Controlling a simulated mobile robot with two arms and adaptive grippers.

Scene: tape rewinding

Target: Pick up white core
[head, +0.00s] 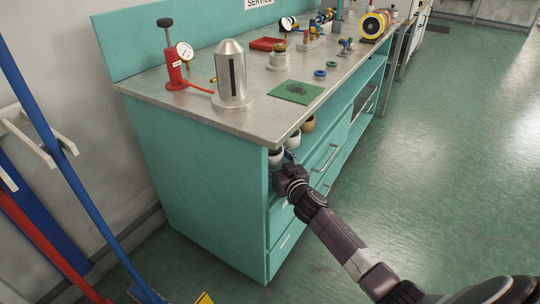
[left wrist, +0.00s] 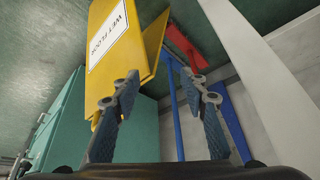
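White cores stand in the open shelf under the bench top in the head view: one nearer (head: 275,157) and one just behind it (head: 293,140). A brown core (head: 308,124) is farther back in the same row. My right gripper (head: 288,160) is at the shelf opening, close beside the nearer white core. Its fingers are small and partly hidden, so I cannot tell whether it touches or holds a core. My left gripper (left wrist: 160,86) shows only in the left wrist view, with its fingers apart and nothing between them.
The teal bench (head: 190,175) has a metal top holding a silver cylinder (head: 231,75), a red pump (head: 173,62) and a green mat (head: 296,92). A yellow wet-floor sign (left wrist: 118,45) is beyond my left fingers. Green floor (head: 450,130) is clear at the right.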

